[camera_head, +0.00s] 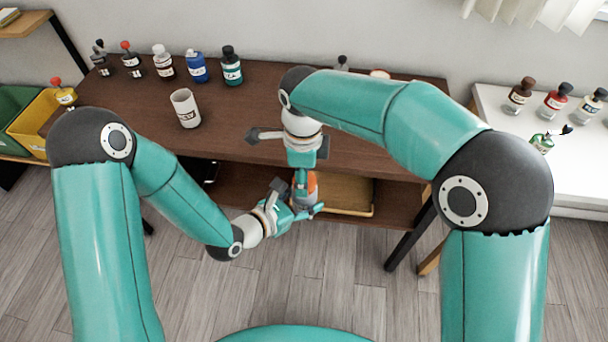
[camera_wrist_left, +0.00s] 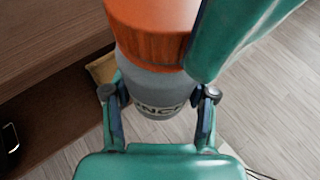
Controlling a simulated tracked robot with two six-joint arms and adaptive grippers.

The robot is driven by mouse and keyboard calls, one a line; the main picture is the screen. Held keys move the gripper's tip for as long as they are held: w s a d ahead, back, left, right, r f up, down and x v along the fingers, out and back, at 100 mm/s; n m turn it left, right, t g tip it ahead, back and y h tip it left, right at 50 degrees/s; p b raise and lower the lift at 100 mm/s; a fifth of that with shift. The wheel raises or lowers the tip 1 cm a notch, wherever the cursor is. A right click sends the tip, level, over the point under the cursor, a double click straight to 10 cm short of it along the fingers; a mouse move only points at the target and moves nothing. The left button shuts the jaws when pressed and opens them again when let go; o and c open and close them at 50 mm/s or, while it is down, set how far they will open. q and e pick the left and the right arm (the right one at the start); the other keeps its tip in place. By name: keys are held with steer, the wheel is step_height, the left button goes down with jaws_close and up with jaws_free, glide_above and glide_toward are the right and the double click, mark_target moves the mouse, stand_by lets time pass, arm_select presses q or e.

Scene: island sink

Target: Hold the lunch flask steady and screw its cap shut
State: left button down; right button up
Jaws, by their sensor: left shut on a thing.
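The lunch flask is a grey body (camera_wrist_left: 150,82) with partly hidden dark lettering, and it stands roughly upright in front of the table. Its ribbed orange cap (camera_wrist_left: 148,38) sits on top; the cap also shows in the head view (camera_head: 312,184). My left gripper (camera_head: 306,208) is shut around the flask's body, one finger on each side in the left wrist view (camera_wrist_left: 160,105). My right gripper (camera_head: 303,178) points down from above at the cap. A teal part of it overlaps the cap's right side in the wrist view; its grip there is hidden.
A dark brown table (camera_head: 240,130) with a lower shelf is behind the flask. A white mug (camera_head: 185,108) and several bottles (camera_head: 197,66) stand on it. A tan tray (camera_head: 347,194) lies on the shelf. A white table (camera_head: 500,125) with bottles is at right, bins (camera_head: 38,122) at left.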

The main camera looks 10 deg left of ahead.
steer(key=m, duration=0.4)
steer(key=shift+w, duration=0.15)
steer(key=m, duration=0.3)
steer(key=shift+m, duration=0.4)
steer(key=o, duration=0.7)
steer(key=shift+o, duration=0.2)
steer(key=shift+r, duration=2.25)
steer(key=shift+c, duration=0.4)
